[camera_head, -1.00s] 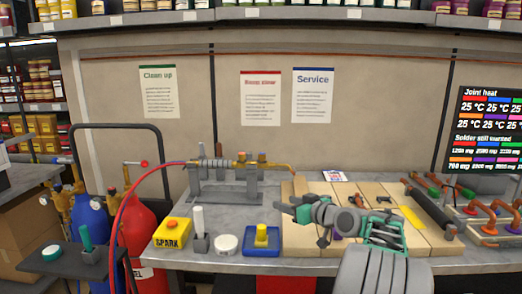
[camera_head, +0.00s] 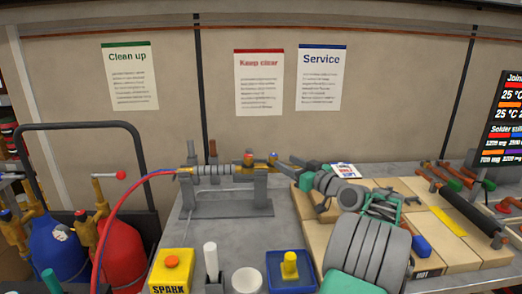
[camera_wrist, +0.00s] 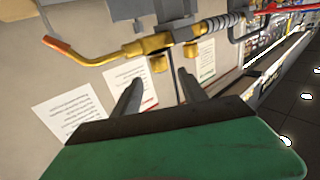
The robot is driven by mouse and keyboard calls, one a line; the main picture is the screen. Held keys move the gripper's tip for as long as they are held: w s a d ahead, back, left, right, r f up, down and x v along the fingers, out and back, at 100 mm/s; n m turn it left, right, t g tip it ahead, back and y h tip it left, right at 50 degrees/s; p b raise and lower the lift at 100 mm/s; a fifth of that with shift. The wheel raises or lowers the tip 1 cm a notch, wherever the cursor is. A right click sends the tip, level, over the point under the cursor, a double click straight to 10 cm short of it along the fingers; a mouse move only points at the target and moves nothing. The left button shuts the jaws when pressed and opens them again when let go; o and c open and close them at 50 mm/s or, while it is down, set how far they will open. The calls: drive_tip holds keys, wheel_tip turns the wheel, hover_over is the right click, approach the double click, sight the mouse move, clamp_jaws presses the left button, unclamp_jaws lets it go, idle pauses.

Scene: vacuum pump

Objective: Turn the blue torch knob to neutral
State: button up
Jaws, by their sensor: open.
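The brass torch (camera_head: 230,170) lies across a grey stand, with a red-topped knob (camera_head: 248,158) and a blue-topped knob (camera_head: 273,158) near its right end. My gripper (camera_head: 284,165) comes from the right, its fingers reaching close to the blue knob. In the wrist view, my gripper (camera_wrist: 159,76) is open and empty. A brass knob (camera_wrist: 158,63) appears just beyond and between its fingertips; a second brass knob (camera_wrist: 190,49) is to the right. No blue shows on them there. Contact cannot be told. The torch's copper tip (camera_wrist: 58,45) points left; in the head view my gripper hides it.
A yellow spark box (camera_head: 171,272), a white cup (camera_head: 247,281) and a blue tray (camera_head: 272,276) stand in front of the stand. Gas cylinders (camera_head: 122,255) with a red hose (camera_head: 112,215) are at the left.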

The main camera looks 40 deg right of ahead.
sight(276, 157)
drive_tip(key=w+p, duration=0.1)
drive_tip(key=w, duration=0.6)
drive_tip(key=shift+w+p, duration=0.3)
drive_tip(key=shift+p, duration=0.1)
drive_tip(key=shift+c, duration=0.5)
clamp_jaws()
